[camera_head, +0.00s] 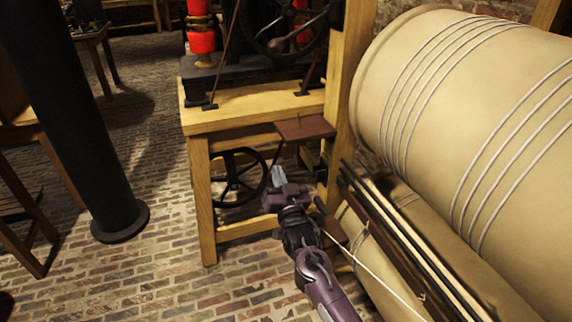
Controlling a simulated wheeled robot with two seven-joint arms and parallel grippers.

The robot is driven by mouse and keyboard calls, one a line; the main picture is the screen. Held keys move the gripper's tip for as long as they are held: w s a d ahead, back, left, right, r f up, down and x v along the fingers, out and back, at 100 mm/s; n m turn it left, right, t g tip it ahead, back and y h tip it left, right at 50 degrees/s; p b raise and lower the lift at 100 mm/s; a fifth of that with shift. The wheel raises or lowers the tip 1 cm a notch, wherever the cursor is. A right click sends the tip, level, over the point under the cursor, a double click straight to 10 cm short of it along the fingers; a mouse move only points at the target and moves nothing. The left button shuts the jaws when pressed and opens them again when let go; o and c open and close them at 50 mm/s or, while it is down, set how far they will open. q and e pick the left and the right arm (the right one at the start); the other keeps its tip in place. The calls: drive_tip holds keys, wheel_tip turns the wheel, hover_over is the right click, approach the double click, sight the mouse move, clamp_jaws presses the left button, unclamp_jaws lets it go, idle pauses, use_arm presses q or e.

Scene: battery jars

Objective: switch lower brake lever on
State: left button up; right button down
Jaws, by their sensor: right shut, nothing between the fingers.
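My right gripper (279,176) is in the middle of the view, its arm coming up from the bottom. It is shut and empty, in front of the wooden frame. A flat brown wooden piece (305,128) sticks out from the frame above the gripper. A second brown piece (335,231) is lower, just right of my wrist and partly hidden by my arm. Which of these belongs to the lower brake lever, and its on or off position, I cannot tell. My left gripper is not in view.
A large rope-wound drum (450,75) fills the right side, with long dark rods (400,235) below it. A spoked wheel (239,176) sits under the wooden bench (240,108). A black column (75,110) stands at left. The brick floor (150,270) between is clear.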

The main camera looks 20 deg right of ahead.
use_arm(q)
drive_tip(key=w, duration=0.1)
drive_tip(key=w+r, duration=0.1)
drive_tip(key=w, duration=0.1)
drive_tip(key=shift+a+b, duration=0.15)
drive_tip(key=shift+b, duration=0.2)
use_arm(e)
drive_tip(key=f+n, duration=0.2)
drive_tip(key=shift+a+f+n+y, duration=0.2)
drive_tip(key=shift+a+n+y, duration=0.1)
drive_tip(key=shift+n+y, duration=0.1)
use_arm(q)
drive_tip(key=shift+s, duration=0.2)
use_arm(e)
wheel_tip(320, 180, up, 4)
drive_tip(key=p, duration=0.3)
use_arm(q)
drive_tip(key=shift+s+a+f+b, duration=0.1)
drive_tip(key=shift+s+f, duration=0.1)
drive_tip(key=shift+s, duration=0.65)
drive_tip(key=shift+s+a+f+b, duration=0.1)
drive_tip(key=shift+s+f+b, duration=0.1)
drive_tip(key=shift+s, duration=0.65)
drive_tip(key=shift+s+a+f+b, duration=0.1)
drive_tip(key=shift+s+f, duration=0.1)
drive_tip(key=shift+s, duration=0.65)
use_arm(e)
drive_tip(key=v, duration=0.9)
drive_tip(key=shift+s+d, duration=0.15)
drive_tip(key=shift+s, duration=0.1)
